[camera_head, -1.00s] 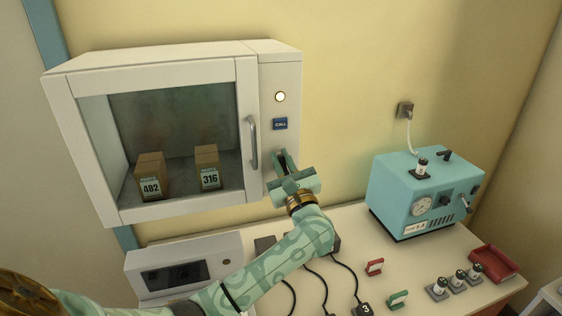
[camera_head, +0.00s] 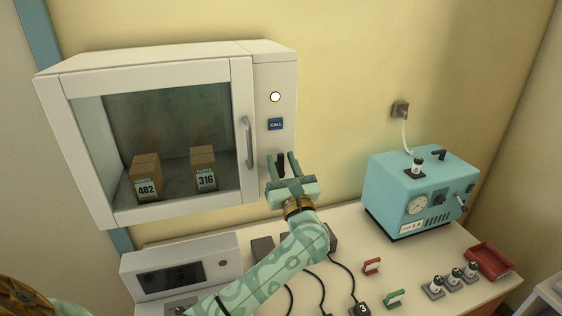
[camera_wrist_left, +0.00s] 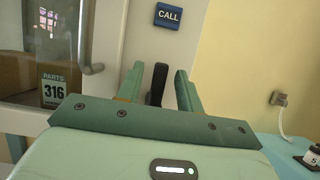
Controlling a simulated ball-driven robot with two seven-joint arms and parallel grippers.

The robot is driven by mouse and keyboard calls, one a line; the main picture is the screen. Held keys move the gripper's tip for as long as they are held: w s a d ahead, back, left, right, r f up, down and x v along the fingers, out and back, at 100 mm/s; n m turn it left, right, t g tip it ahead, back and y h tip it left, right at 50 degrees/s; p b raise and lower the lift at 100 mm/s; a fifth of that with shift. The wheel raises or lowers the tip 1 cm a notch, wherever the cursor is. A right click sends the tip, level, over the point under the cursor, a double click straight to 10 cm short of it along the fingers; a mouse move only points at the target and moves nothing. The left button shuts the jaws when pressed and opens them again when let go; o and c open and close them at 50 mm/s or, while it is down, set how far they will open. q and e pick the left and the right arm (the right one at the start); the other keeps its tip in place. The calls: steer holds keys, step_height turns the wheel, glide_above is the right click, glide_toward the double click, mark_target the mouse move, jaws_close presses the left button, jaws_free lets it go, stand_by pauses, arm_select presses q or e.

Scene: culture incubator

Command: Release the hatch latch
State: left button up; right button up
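The incubator (camera_head: 275,70) is a white wall cabinet with a glass door and a grey bar handle (camera_head: 248,142). A dark upright latch lever (camera_head: 281,165) sits low on its right panel, under the blue CALL sign (camera_head: 276,124). My left gripper (camera_head: 282,159) is in front of that panel, open, with one finger on each side of the lever. The left wrist view shows the dark lever (camera_wrist_left: 157,84) between the spread fingers (camera_wrist_left: 158,72), with gaps on both sides. The lever's lower part is hidden by the gripper. My right gripper is not in view.
Boxes labelled 482 (camera_head: 146,178) and 316 (camera_head: 204,168) stand behind the glass. Below are a bench (camera_head: 350,215), a white device (camera_head: 180,265) and cables. A turquoise machine (camera_head: 420,190) and a red tray (camera_head: 490,262) are at right.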

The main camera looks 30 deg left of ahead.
arm_select(q)
steer(key=b+v, duration=0.4)
steer(key=v, duration=1.1)
steer(key=shift+d+f, duration=0.1)
steer(key=shift+f, duration=0.1)
